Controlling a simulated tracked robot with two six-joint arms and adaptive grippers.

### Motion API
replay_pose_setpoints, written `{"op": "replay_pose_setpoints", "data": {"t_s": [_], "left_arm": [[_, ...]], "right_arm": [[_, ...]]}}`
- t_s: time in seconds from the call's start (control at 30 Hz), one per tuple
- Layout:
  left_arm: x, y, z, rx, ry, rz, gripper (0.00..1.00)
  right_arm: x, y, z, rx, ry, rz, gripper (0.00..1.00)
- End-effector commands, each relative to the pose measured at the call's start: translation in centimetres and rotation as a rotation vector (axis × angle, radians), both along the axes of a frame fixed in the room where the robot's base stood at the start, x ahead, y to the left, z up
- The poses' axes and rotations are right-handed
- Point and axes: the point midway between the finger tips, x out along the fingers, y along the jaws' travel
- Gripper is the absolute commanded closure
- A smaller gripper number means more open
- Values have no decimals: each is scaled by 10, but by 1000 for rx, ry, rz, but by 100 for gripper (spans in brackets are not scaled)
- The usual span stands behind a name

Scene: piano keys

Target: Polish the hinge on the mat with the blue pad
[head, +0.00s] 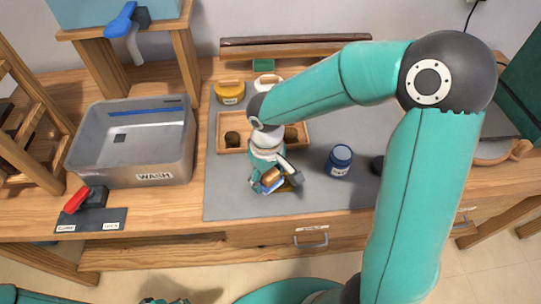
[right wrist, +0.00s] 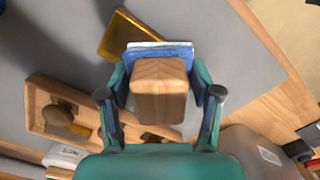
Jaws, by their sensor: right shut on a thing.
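My right gripper (head: 268,182) is shut on the wooden handle (right wrist: 160,88) of the blue pad (right wrist: 160,52), over the front part of the grey mat (head: 222,190). The pad's blue and pale layers face away from the gripper. The brass hinge (head: 294,181) lies on the mat right by the pad, partly hidden by it and the gripper. In the right wrist view the hinge (right wrist: 128,36) shows as a golden plate at the pad's upper left. I cannot tell whether the pad touches it. A bit of what seems my left gripper (head: 165,301) shows at the bottom edge.
A blue jar (head: 339,160) stands to the right. A yellow-lidded jar (head: 230,92) and a white-lidded one stand behind. A grey WASH tub (head: 134,141) and a red-handled item (head: 84,199) are left.

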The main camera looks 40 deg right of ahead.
Motion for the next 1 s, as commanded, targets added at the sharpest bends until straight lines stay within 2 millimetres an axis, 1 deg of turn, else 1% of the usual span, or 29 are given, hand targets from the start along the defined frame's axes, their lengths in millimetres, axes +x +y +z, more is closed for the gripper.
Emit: {"op": "replay_pose_setpoints", "data": {"t_s": [0.03,0.07,0.13,0.5,0.67,1.0], "left_arm": [[0,0,0,0,1,0,60],[-1,0,6,0,2,-1,60],[-1,0,17,0,2,-1,60],[0,0,52,0,1,0,60],[0,0,58,0,1,0,60],[0,0,57,0,1,0,60]], "right_arm": [[-1,-6,0,0,1,-2,69],[-1,-7,6,0,1,-1,69],[-1,-7,26,1,-4,-4,69],[-1,-7,72,1,0,-2,69],[-1,-6,80,1,1,1,69],[0,-5,79,1,2,4,69]]}}
